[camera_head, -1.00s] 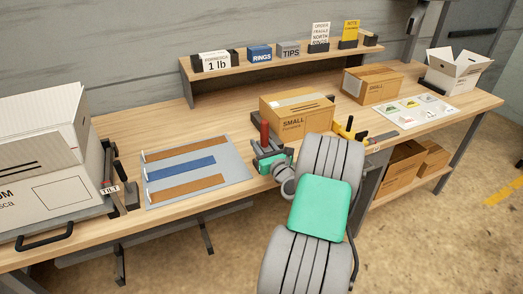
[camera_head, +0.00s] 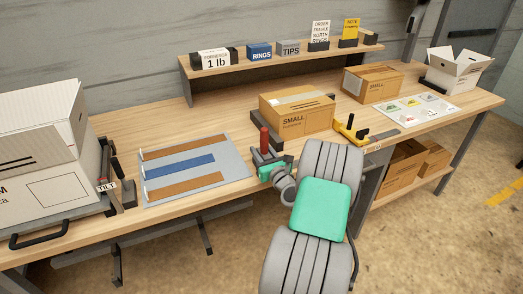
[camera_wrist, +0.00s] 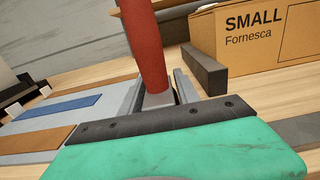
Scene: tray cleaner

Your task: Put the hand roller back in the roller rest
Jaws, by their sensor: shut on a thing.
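The hand roller (camera_head: 264,141) shows as an upright red handle, standing in my gripper (camera_head: 268,160) near the bench's front edge, right of the grey mat. In the wrist view the red handle (camera_wrist: 144,45) rises from between the dark grey fingers of my gripper (camera_wrist: 160,100), tilted slightly left. The gripper is shut on it. The roller's lower end is hidden by the gripper. A dark grey block (camera_wrist: 205,70) lies behind the handle, beside the small carton; I cannot tell whether it is the roller rest.
The small carton (camera_head: 297,112) stands behind the gripper. A yellow-handled tool (camera_head: 350,131) lies to its right. The grey mat (camera_head: 232,160) with brown and blue strips lies left. A large white box (camera_head: 50,190) fills the far left. A shelf (camera_head: 215,75) stands behind.

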